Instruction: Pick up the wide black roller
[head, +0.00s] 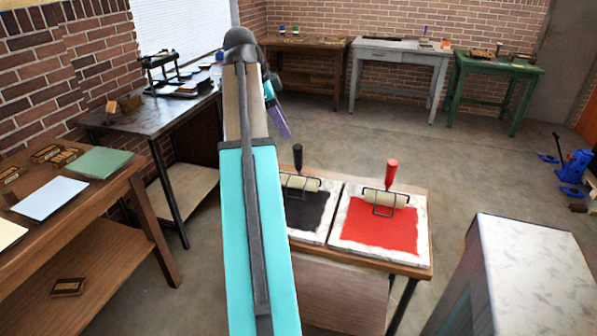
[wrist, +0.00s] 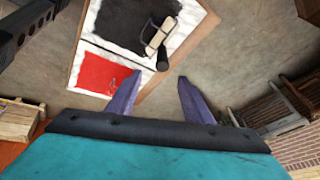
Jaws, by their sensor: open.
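The black-handled roller (head: 298,182) lies on the black-inked slab (head: 312,212) in the head view, its handle pointing up and its roller part pale cream. In the wrist view the same roller (wrist: 156,38) lies on the black patch, with its dark handle end towards my fingers. My gripper (wrist: 160,78) is open and empty, its two purple fingers spread just below the handle in that view. It is apart from the roller as far as I can see. In the head view my arm hides part of the black slab, and one purple finger (head: 279,122) shows.
A red-handled roller (head: 389,190) lies on a red-inked slab (head: 378,229) to the right, on the same low wooden table. A marble-topped block (head: 535,265) stands at front right. A wooden table with coloured sheets (head: 102,162) is at left. Open floor lies behind the slabs.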

